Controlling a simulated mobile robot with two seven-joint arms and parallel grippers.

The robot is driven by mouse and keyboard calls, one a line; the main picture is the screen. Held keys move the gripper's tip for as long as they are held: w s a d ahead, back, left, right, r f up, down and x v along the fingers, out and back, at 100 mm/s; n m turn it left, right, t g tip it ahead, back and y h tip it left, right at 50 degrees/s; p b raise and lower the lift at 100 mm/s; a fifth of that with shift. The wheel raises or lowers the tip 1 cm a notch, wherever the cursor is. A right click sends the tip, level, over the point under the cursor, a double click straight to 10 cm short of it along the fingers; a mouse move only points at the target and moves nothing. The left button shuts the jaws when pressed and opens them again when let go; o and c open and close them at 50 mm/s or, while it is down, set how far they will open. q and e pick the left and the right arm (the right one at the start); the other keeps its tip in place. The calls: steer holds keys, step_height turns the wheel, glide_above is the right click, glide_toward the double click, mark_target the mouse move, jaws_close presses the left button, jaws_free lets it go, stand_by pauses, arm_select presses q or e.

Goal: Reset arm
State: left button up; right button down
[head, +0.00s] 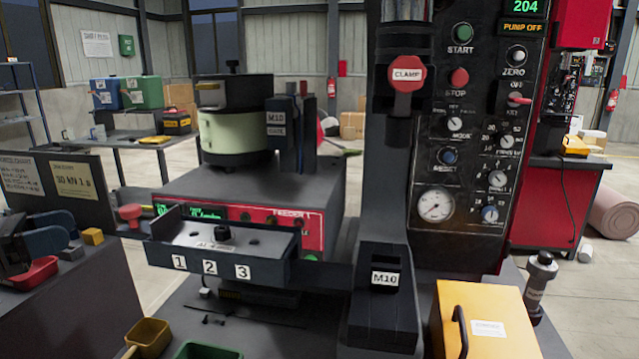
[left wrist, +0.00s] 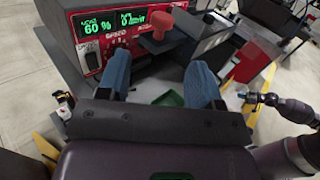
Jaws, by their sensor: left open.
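My left gripper (head: 40,240) shows at the left edge of the head view, with blue fingers near a red bin (head: 32,273). In the left wrist view my left gripper (left wrist: 160,80) has its two blue fingers spread apart, with nothing held between them. Beyond the fingertips stands a red knob (left wrist: 160,22) beside the feeder box (left wrist: 95,55), whose green display reads 60 %. The same red knob (head: 130,213) shows in the head view to the right of my gripper, apart from it.
A tray numbered 1, 2, 3 (head: 213,266) juts out before the red-fronted feeder (head: 290,224). A dark control panel (head: 478,150) and a clamp column (head: 395,180) rise on the right. A yellow box (head: 487,320) and a yellow scoop (head: 150,337) stand in front.

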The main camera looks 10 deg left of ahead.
arm_select(q)
steer(key=s+d+f+n+t+y+p, duration=0.1)
steer(key=s+d+f+n+t+y, duration=0.2)
steer(key=f+n, duration=0.6)
steer(key=s+d+f+n+t+y+p, duration=0.15)
steer(key=f+n+y, duration=0.45)
steer(key=n, duration=0.6)
steer(key=s+d+f+n+t+y+p, duration=0.1)
steer(key=s+f+n+t+y, duration=0.15)
steer(key=f+n, duration=0.7)
steer(key=s+d+f+n+g+y+p, duration=0.1)
steer(key=s+d+f+n+g+y, duration=0.1)
steer(key=s+d+f+n+g, duration=0.6)
steer(key=s+d+f+n, duration=0.5)
steer(key=d+f, duration=0.1)
steer(key=f, duration=0.1)
steer(key=shift+s+f+g, duration=0.15)
steer(key=shift+s+g, duration=0.1)
steer(key=shift+g, duration=0.05)
arm_select(e)
steer(key=r, duration=0.3)
steer(key=shift+s+d+r, duration=0.15)
steer(key=shift+s+r, duration=0.15)
steer(key=shift+w+r+t, duration=0.35)
steer(key=shift+w+t, duration=0.05)
steer(key=shift+w, duration=0.05)
steer(key=shift+s, duration=0.1)
steer(key=shift+s+f, duration=0.2)
steer(key=shift+s, duration=0.1)
